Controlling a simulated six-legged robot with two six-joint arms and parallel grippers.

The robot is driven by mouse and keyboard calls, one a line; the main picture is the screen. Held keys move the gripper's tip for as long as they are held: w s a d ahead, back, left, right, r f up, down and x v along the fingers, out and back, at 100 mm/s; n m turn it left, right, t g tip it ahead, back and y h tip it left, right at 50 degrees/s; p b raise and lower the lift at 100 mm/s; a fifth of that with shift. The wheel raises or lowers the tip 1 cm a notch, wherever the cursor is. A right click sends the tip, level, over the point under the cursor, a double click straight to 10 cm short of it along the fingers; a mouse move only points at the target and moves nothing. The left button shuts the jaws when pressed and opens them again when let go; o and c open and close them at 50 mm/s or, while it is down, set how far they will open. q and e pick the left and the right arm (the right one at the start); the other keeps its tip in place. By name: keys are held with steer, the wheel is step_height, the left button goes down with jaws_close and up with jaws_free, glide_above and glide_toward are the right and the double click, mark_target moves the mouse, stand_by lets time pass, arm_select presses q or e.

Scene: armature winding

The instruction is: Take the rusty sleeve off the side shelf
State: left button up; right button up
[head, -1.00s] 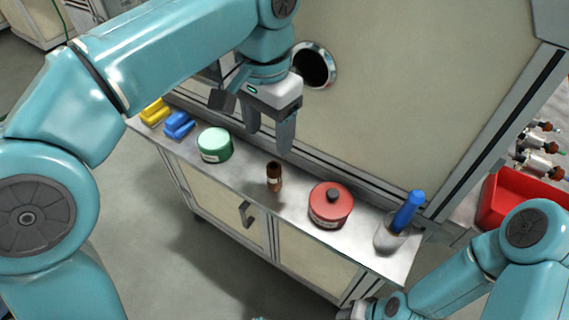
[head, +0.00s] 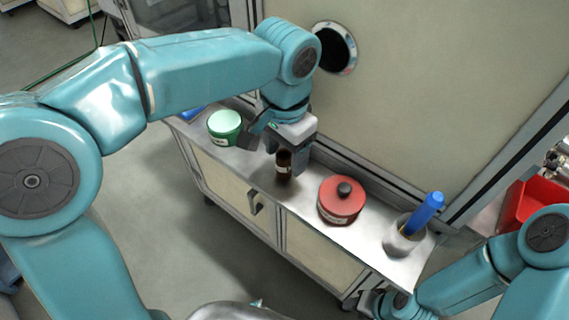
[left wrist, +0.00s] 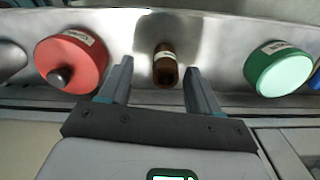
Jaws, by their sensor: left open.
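The rusty sleeve (head: 284,165) is a small brown upright cylinder with a pale label, standing on the metal side shelf (head: 262,178). In the left wrist view the sleeve (left wrist: 165,66) shows between and just beyond the fingertips. My left gripper (head: 283,166) is open, with its fingers pointing down at the sleeve; it also shows in the left wrist view (left wrist: 157,72). I see a gap between the sleeve and each finger in that view. My right arm enters at the lower right, and its gripper (head: 372,302) is only partly visible at the shelf's front corner.
A green tin (head: 224,127) stands left of the sleeve. A red tin with a black knob (head: 341,200) stands to its right. Beyond that is a grey cup (head: 404,238) holding a blue-handled tool (head: 427,210). A panel with a round hole (head: 335,47) rises behind the shelf.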

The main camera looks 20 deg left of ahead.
mark_target(283, 165)
arm_select(q)
steer(key=f, duration=0.5)
steer(key=shift+w+a, duration=0.25)
steer(key=shift+w, duration=0.05)
steer(key=c, duration=1.1)
steer(key=shift+r, duration=0.1)
steer(key=shift+c, duration=0.2)
